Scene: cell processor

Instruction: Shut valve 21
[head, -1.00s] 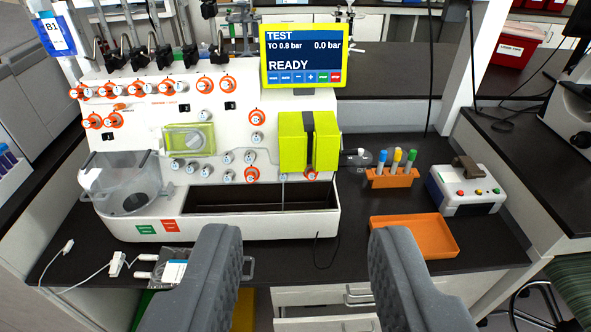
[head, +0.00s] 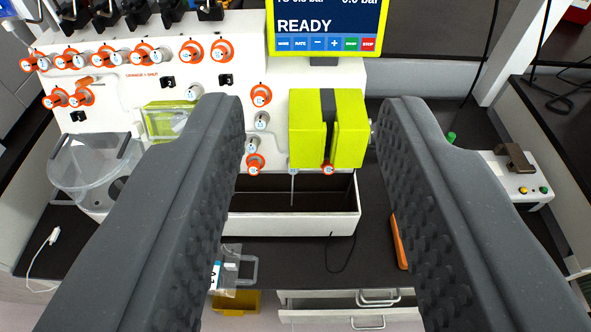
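The white cell processor (head: 275,222) carries several round valve knobs, and their numbers are too small to read, so I cannot tell which is valve 21. Small print on the panel appears to say orange means shut. My gripper (head: 312,103) is open and empty, its two dark fingers wide apart in front of the panel. The left finger hides several lower knobs.
A yellow-green block (head: 345,130) juts from the panel between the fingers. The screen (head: 325,22) above reads READY. A clear bowl (head: 95,170) is at left. A control box (head: 515,180) stands at right.

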